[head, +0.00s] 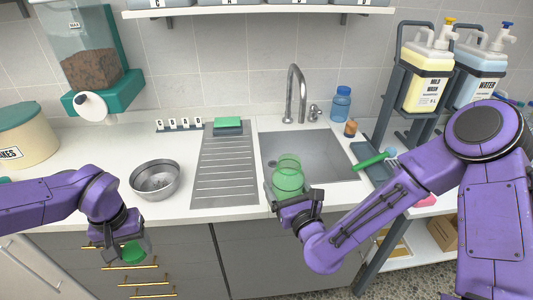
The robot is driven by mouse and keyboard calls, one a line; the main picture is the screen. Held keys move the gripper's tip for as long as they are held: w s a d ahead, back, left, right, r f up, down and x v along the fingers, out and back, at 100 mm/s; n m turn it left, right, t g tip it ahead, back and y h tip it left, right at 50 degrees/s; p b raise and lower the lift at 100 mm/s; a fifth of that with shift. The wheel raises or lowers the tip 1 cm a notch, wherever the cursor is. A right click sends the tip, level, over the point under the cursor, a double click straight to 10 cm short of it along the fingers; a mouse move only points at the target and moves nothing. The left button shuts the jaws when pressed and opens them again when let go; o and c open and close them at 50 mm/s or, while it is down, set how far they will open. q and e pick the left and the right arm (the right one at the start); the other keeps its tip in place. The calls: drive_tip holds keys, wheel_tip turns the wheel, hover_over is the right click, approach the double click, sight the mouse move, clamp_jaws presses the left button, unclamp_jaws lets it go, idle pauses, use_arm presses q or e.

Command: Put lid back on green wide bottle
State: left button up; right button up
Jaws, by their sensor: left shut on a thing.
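My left gripper (131,246) is shut on a green lid (132,253) and holds it in front of the drawers, below counter height. The green wide bottle (287,177) is see-through, appears upright, and shows no lid on top. It is at the front edge of the sink, overlapping the basin in the head view. My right gripper (297,198) is at the lower part of the bottle. Its fingers are partly hidden, so I cannot tell whether they grip the bottle or whether the bottle rests on the counter.
A metal bowl (156,179) stands on the counter left of the ribbed drainboard (225,170). The sink (308,157) has a tall faucet (296,92). A blue bottle (341,104) and a small brown bottle (351,128) stand behind it. A green-handled brush (374,160) lies right.

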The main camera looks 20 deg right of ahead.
drive_tip(key=s+a+f+n+g+y, duration=0.2)
drive_tip(key=s+a+f+n+y, duration=0.1)
drive_tip(key=a+f+y, duration=0.2)
drive_tip(key=s+a+f+n+g+y, duration=0.2)
drive_tip(key=s+a+f+n+y, duration=0.1)
drive_tip(key=a, duration=0.6)
wheel_tip(320, 180, down, 2)
drive_tip(key=n+y, duration=0.1)
drive_tip(key=y, duration=0.2)
drive_tip(key=shift+a+f, duration=0.2)
drive_tip(key=shift+a, duration=0.05)
use_arm(q)
drive_tip(key=shift+d, duration=0.15)
drive_tip(key=s+d+r, duration=0.1)
drive_tip(key=d+r, duration=0.3)
drive_tip(key=d, duration=0.4)
drive_tip(key=s+d+r+n, duration=0.1)
drive_tip(key=d+r, duration=0.3)
drive_tip(key=d, duration=0.4)
drive_tip(key=s+d+r, duration=0.1)
drive_tip(key=d+r, duration=0.3)
drive_tip(key=d, duration=0.4)
drive_tip(key=shift+d+r, duration=0.25)
drive_tip(key=shift+r, duration=0.15)
use_arm(e)
drive_tip(key=shift+w, duration=0.1)
use_arm(q)
drive_tip(key=shift+s, duration=0.1)
drive_tip(key=shift+d+f, duration=0.1)
drive_tip(key=shift+f, duration=1.95)
